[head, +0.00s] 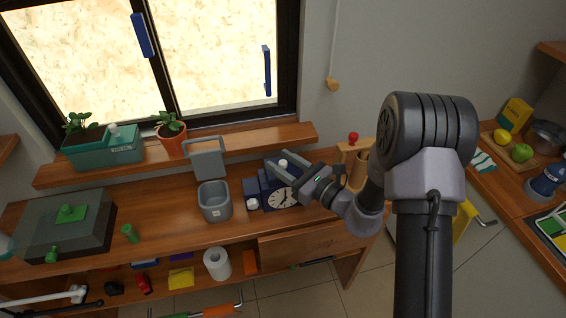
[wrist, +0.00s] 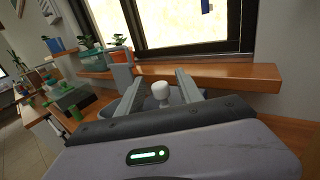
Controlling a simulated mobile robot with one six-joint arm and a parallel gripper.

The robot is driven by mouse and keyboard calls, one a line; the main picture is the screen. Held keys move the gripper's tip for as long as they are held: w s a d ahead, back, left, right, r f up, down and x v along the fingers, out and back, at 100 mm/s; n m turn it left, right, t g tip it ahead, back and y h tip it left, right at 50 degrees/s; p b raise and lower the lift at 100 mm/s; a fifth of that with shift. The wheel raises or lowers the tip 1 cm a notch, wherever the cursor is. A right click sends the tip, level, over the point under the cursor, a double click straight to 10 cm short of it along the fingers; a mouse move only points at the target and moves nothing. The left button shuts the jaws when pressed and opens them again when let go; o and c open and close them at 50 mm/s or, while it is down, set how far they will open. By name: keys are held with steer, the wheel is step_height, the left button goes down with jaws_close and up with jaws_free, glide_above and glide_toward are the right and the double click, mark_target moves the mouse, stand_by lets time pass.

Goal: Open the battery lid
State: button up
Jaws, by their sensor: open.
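In the wrist view the white knob (wrist: 161,91) stands between the two grey fingers. My gripper (head: 284,175) reaches in from the right over the clock. It is open, with a finger on either side of the knob in the wrist view (wrist: 157,82). I see no contact with the knob. No part is clearly marked as a battery lid; my gripper hides much of the clock's top and back.
A grey bin (head: 215,207) with its lid raised stands just left of the clock. A wooden holder (head: 357,172) stands to the right. A wooden shelf (head: 254,141) with a potted plant (head: 172,135) runs behind, below the window.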

jaws_close()
stand_by(1.3)
